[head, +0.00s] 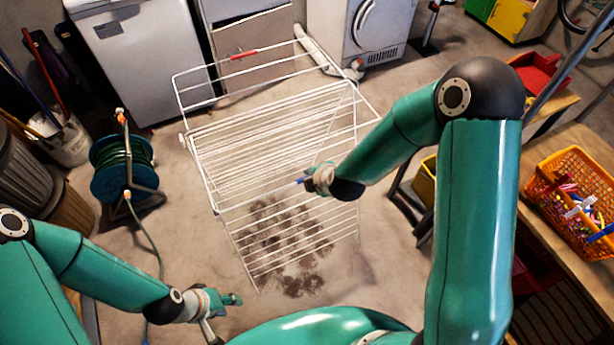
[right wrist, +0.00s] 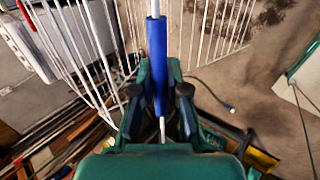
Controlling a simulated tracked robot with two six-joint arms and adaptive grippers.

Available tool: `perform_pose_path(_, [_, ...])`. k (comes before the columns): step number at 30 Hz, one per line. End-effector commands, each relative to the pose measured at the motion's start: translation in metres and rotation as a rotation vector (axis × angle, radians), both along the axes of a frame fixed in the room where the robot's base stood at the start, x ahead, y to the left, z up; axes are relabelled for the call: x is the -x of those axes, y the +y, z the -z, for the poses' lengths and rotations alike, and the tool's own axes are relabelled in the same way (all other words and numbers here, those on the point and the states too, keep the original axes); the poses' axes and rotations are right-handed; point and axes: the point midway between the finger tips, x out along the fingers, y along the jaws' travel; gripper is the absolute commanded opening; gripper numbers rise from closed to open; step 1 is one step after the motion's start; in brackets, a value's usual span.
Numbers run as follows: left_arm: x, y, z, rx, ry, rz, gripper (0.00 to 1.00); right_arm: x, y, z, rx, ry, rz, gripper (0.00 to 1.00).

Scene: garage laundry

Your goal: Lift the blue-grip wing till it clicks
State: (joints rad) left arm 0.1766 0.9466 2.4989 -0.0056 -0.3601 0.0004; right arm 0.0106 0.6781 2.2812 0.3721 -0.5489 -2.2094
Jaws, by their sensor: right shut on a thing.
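A white wire drying rack (head: 262,150) stands on the concrete floor in the middle of the head view. Its far wing carries a red grip (head: 243,55) and stands raised at the back. A blue grip (head: 301,181) is on the near side; in the right wrist view the blue grip (right wrist: 157,50) sleeves a thin white rod. My right gripper (right wrist: 159,95) is shut on this blue grip, one finger on each side. The near wing's exact angle is hard to tell. My left gripper (head: 228,299) is low at the front, away from the rack; its finger opening is unclear.
A green hose reel (head: 122,165) stands left of the rack, its hose on the floor. A shelf with an orange basket (head: 570,200) of pegs is at the right. A white dryer (head: 372,30) and other white appliances stand behind. A dark stain marks the floor under the rack.

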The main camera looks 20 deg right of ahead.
Motion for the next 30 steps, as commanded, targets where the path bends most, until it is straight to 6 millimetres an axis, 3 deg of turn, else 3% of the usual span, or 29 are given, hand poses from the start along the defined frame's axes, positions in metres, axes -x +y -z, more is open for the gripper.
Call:
perform_pose_path(12, [0.0, 0.0, -0.0015, 0.0, 0.0, 0.0, 0.4, -0.0039, 0.0006, -0.0042, 0.0, -0.01, 0.002, 0.0])
perform_pose_path(13, [0.0, 0.0, -0.0016, 0.0, 0.0, 0.0, 0.4, -0.004, 0.0007, -0.0042, 0.0, -0.01, 0.002, 0.19])
perform_pose_path(17, [0.0, -0.0001, -0.0016, 0.0, 0.0, 0.0, 0.4, -0.0038, 0.0013, -0.0041, 0.0, -0.009, 0.0, 0.4])
perform_pose_path(30, [-0.0001, 0.0, -0.0021, 0.0, 0.0, 0.0, 0.4, 0.0021, 0.0019, -0.0089, 0.0, -0.005, -0.004, 0.4])
